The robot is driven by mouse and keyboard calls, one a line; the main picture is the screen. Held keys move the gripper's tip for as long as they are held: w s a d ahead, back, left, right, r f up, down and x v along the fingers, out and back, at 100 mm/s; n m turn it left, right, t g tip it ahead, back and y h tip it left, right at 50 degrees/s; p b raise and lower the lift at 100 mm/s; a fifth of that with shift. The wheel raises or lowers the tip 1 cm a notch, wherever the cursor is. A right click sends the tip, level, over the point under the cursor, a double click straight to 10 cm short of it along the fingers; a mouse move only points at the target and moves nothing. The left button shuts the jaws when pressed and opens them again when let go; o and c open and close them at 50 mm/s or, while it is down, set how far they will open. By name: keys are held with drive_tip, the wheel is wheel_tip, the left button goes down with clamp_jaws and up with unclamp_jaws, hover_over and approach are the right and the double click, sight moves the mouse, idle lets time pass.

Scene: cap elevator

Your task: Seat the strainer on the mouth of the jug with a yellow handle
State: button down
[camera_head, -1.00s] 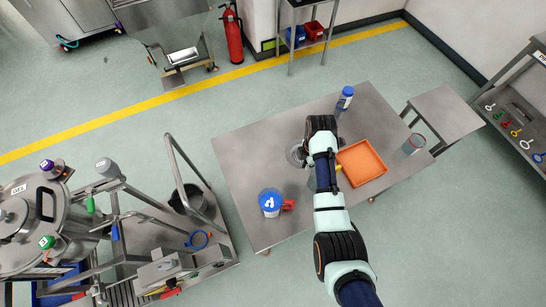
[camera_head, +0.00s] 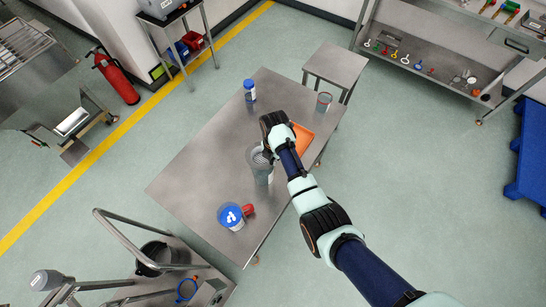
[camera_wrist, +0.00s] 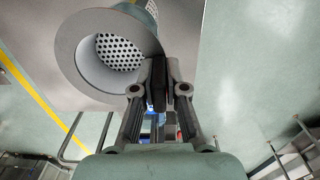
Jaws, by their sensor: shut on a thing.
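The strainer (camera_wrist: 68,48) is a grey metal piece with a wide flared rim and a perforated bottom, large at the upper left of the wrist view. My gripper (camera_wrist: 159,84) is shut on its edge; a dark piece shows between the fingers. In the head view the strainer (camera_head: 256,154) is just left of my gripper (camera_head: 270,146). A grey, see-through jug (camera_head: 263,176) stands under or just in front of it; I cannot tell whether they touch. No yellow handle shows clearly now.
A blue-lidded jug with a red handle (camera_head: 231,216) stands nearer the table's (camera_head: 200,175) front. A blue-capped bottle (camera_head: 249,91) stands at the back. The table's left part is clear.

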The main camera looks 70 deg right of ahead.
wheel_tip(320, 180, down, 9)
drive_tip(key=b, duration=0.5)
drive_tip(key=shift+b, duration=0.35)
drive_tip(key=c, duration=1.1)
unclamp_jaws()
drive_tip(key=shift+c, duration=0.2)
wheel_tip(320, 180, up, 7)
drive_tip(key=p, duration=0.7)
